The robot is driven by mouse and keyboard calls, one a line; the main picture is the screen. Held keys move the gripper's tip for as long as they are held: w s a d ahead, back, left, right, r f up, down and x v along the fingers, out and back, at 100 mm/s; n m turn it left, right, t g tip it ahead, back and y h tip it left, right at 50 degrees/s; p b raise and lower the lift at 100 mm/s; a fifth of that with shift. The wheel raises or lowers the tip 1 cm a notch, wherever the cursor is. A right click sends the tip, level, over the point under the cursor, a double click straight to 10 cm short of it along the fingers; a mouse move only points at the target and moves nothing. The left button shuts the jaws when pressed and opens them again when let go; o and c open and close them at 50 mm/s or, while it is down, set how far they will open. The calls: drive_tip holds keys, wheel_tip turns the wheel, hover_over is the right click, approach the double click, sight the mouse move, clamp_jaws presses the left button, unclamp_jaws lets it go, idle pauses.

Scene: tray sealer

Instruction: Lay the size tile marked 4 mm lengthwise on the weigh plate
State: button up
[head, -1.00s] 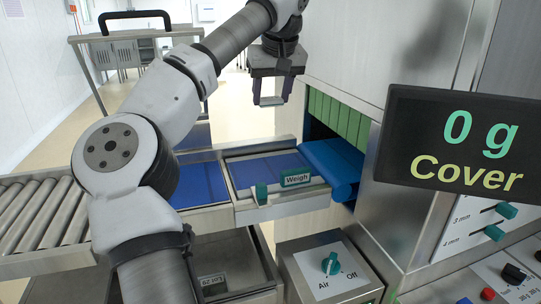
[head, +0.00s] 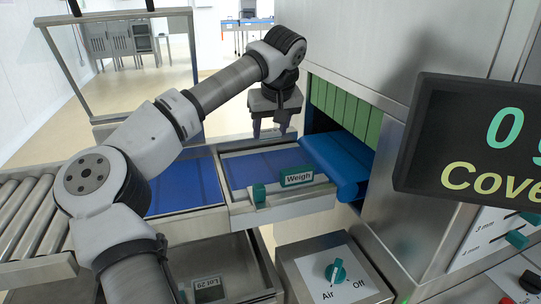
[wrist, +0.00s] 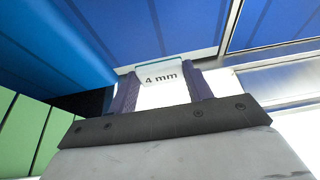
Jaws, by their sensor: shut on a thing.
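My gripper (head: 270,130) hangs fingers down just above the far part of the weigh plate (head: 239,172). In the wrist view my gripper (wrist: 163,82) is shut on the pale size tile (wrist: 162,77), whose marking reads 4 mm. The tile spans between the two dark fingers, near their tips. In the head view the tile is hard to make out. The plate has a blue top and a metal front edge with a green "Weigh" label (head: 298,176). I cannot tell whether the tile touches the plate.
A blue belt (head: 337,165) lies right of the plate, below green curtain strips (head: 341,112). A blue-bottomed tray section (head: 185,187) and rollers (head: 25,215) are to the left. The display (head: 490,150) is partly cut off. An Air knob (head: 335,270) stands in front.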

sight(269, 163)
drive_tip(key=shift+f, duration=3.6)
drive_tip(key=shift+f, duration=0.1)
drive_tip(key=o, duration=1)
drive_tip(key=shift+c, duration=0.2)
drive_tip(key=shift+r, duration=0.2)
drive_tip(key=v, duration=1.1)
drive_tip(key=shift+s+r, duration=0.25)
drive_tip(key=shift+r, duration=0.1)
